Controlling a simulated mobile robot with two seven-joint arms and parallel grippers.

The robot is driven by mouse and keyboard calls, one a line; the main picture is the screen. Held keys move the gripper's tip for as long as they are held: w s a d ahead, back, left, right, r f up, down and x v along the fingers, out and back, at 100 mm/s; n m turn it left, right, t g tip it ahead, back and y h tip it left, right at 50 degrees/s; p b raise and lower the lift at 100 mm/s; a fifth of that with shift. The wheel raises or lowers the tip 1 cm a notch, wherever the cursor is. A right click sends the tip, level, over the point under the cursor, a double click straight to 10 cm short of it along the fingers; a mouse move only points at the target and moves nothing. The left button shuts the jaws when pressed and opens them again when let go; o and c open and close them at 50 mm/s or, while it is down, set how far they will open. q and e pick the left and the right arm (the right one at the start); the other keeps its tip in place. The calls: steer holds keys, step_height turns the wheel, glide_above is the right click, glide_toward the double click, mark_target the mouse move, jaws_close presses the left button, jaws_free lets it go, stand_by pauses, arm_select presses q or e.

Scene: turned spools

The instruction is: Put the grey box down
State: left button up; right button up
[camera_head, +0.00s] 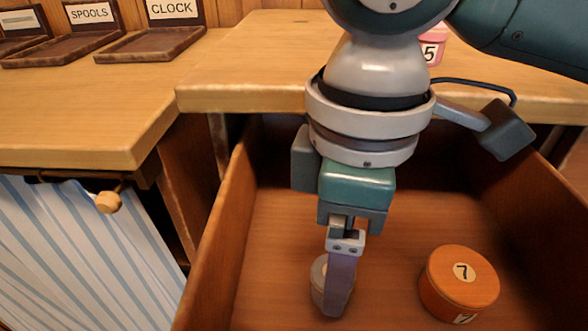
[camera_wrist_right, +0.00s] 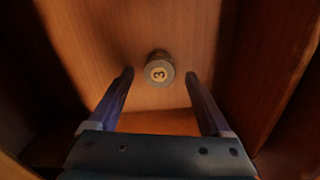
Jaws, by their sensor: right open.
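The grey box (camera_head: 318,283) is a small round box in the open wooden drawer (camera_head: 265,262). It appears to rest on the drawer floor, partly hidden behind a finger of my right gripper (camera_head: 336,300). In the right wrist view, the grey box (camera_wrist_right: 159,66) shows a pale label with a 3. It lies between the lines of my two open fingers, with a visible gap on each side. My right gripper points down into the drawer. My left gripper is not in view.
An orange round box (camera_head: 458,284) marked 7 stands in the drawer to the right. A pink box (camera_head: 433,46) marked 5 is on the table behind. Brown trays labelled SPOOLS (camera_head: 64,49) and CLOCK (camera_head: 150,44) stand at the back left. Drawer walls flank my gripper.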

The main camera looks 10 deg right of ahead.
step_height(320, 180, up, 9)
steer(key=p, duration=0.3)
